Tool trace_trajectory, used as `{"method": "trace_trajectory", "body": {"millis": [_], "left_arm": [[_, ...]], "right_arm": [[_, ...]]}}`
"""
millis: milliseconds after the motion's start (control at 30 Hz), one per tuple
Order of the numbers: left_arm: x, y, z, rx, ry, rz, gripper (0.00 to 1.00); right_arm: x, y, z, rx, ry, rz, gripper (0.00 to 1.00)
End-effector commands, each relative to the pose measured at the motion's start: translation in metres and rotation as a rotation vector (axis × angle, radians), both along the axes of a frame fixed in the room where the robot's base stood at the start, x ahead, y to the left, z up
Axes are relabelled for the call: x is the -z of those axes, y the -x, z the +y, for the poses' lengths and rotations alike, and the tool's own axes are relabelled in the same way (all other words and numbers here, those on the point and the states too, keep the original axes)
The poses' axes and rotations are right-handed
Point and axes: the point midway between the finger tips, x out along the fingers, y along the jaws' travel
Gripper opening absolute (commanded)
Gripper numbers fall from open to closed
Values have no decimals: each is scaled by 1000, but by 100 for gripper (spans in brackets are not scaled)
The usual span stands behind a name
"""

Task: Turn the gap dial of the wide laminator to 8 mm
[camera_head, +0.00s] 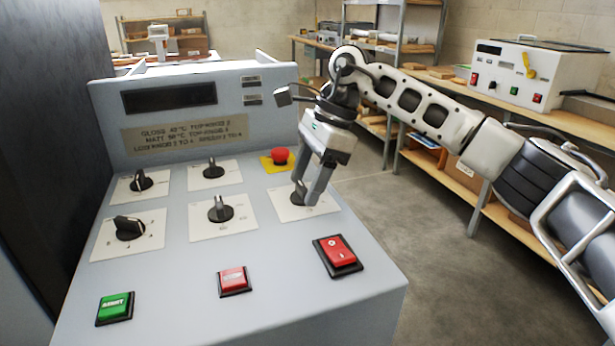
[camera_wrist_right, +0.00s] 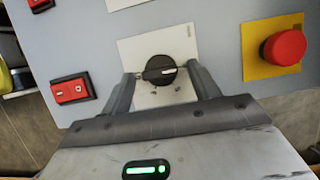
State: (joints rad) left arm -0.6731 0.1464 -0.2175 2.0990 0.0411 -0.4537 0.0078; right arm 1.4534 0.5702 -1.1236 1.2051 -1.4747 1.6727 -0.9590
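The wide laminator's sloped grey panel (camera_head: 180,285) carries several black dials on white plates; their small labels are too small to read, so I cannot tell which is the gap dial. My right gripper (camera_head: 313,190) is at the dial on the far right plate (camera_head: 322,209), which its fingers partly hide. My left gripper is not in view.
A red emergency button on a yellow plate (camera_head: 280,157) is just behind the right gripper. A red rocker switch (camera_head: 338,254) is in front of it. Red (camera_head: 234,280) and green (camera_head: 115,307) buttons line the front. Another machine (camera_head: 520,75) stands on the right bench.

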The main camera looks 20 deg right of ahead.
Motion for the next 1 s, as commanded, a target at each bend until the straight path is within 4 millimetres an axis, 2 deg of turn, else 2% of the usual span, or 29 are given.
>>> {"method": "trace_trajectory", "body": {"millis": [33,133,167,567,1000], "left_arm": [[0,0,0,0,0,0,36],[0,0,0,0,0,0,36],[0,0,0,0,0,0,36],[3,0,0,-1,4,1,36],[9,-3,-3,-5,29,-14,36]], "right_arm": [[0,0,0,0,0,0,48],[0,0,0,0,0,0,20],[0,0,0,0,0,0,17],[0,1,0,58,-1,-1,17],[1,4,1,400,-3,-3,17]]}}
